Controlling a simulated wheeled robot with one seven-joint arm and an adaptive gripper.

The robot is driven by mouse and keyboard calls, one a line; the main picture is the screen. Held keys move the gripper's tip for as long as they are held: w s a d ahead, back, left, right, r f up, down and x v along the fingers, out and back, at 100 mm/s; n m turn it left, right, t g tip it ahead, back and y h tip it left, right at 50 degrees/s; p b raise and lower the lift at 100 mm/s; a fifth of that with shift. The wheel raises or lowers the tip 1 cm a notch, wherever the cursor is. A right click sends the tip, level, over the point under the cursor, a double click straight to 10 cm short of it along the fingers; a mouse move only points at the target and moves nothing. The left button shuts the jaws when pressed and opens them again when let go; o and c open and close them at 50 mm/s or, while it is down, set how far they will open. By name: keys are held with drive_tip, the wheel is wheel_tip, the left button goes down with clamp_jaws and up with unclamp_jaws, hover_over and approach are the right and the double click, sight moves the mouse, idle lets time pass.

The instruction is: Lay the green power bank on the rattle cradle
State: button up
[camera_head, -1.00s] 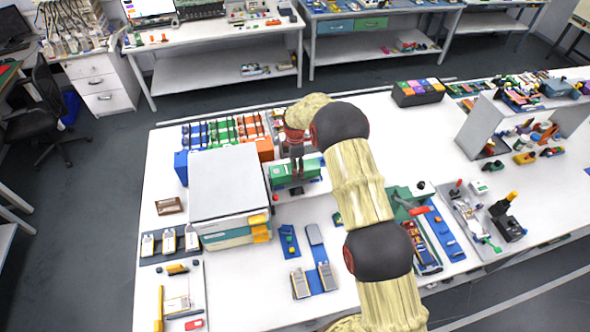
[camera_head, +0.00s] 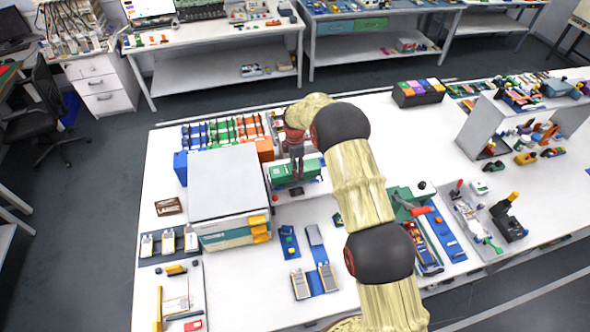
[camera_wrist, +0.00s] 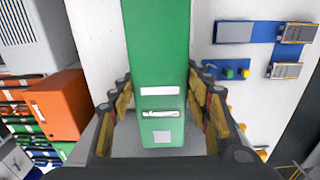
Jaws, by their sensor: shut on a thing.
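The green power bank (camera_head: 290,174) is a long green block, held between the fingers of my gripper (camera_head: 297,163). In the wrist view the green power bank (camera_wrist: 158,50) runs away from me between the two finger pads of my gripper (camera_wrist: 160,88), with white labels on its near part. A pale grey surface (camera_head: 314,188) shows under and beside the block in the head view. It may be the rattle cradle, but I cannot tell for sure. Whether the block touches it is also unclear, as the block and my arm hide part of it.
A large grey-topped box (camera_head: 225,180) with yellow parts stands close left of the block. An orange box (camera_head: 265,148) and racks of coloured cells (camera_head: 222,132) are behind. Blue strips (camera_head: 289,243) with small devices lie in front. White table (camera_head: 365,103) is bare behind my arm.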

drive_tip(key=shift+f+b, duration=0.9)
drive_tip(key=shift+f, duration=0.25)
drive_tip(key=o, duration=1.6)
drive_tip(key=shift+c, duration=0.2)
drive_tip(key=shift+f, duration=0.1)
wheel_tip(320, 180, up, 12)
drive_tip(key=shift+r, duration=0.1)
